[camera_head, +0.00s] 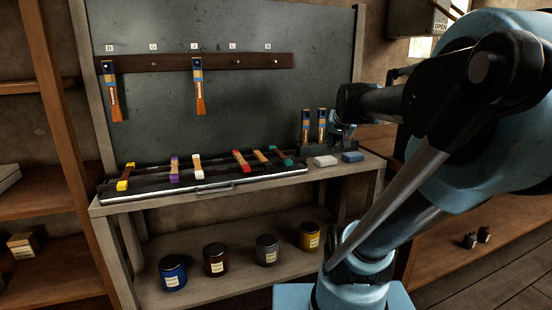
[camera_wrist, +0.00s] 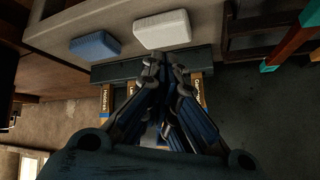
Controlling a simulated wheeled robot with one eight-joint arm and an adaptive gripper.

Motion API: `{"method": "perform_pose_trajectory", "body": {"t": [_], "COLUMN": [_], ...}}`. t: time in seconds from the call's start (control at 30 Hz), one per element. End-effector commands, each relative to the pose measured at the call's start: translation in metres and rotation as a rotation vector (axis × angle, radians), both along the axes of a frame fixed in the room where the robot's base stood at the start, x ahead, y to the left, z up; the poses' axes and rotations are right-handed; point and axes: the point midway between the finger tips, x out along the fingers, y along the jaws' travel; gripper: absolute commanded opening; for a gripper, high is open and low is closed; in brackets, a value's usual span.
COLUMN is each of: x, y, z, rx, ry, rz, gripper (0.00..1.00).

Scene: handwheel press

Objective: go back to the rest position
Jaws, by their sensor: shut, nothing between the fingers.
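My gripper (camera_wrist: 165,65) is shut and empty in the wrist view, its fingertips together. In the head view my gripper (camera_head: 337,133) is just right of these brushes, partly hidden by my arm. I cannot tell whether it touches them.
A white block (camera_head: 325,161) and a blue block (camera_head: 352,157) lie at the bench's right end. A dark tray (camera_head: 205,189) holds several coloured-handled tools. Two brushes (camera_head: 112,92) (camera_head: 198,88) hang on the rail (camera_head: 230,62). Several jars stand on the lower shelf (camera_head: 230,285).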

Motion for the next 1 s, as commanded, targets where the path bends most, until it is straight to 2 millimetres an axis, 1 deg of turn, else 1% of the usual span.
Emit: {"method": "perform_pose_trajectory", "body": {"t": [0.03,0.07,0.1,0.17,0.2,0.27,0.3,0.4,0.5,0.6,0.67,1.0], "x": [-0.023,-0.035,-0.053,-0.08,-0.098,-0.124,-0.141,-0.177,-0.203,-0.218,-0.222,-0.223], "y": [0.004,0.006,0.008,0.011,0.012,0.013,0.013,0.013,0.012,0.011,0.011,0.011], "z": [-0.023,-0.036,-0.054,-0.079,-0.096,-0.119,-0.134,-0.164,-0.185,-0.196,-0.199,-0.199], "rx": [-0.014,-0.023,-0.035,-0.054,-0.066,-0.084,-0.094,-0.118,-0.134,-0.144,-0.147,-0.147], "ry": [0.053,0.086,0.132,0.2,0.244,0.309,0.35,0.44,0.505,0.543,0.554,0.555], "rz": [0.023,0.036,0.053,0.081,0.098,0.122,0.138,0.171,0.194,0.207,0.211,0.211], "gripper": [0.0,0.0,0.0,0.0,0.0,0.0,0.0,0.0,0.0,0.0,0.0,0.0]}}
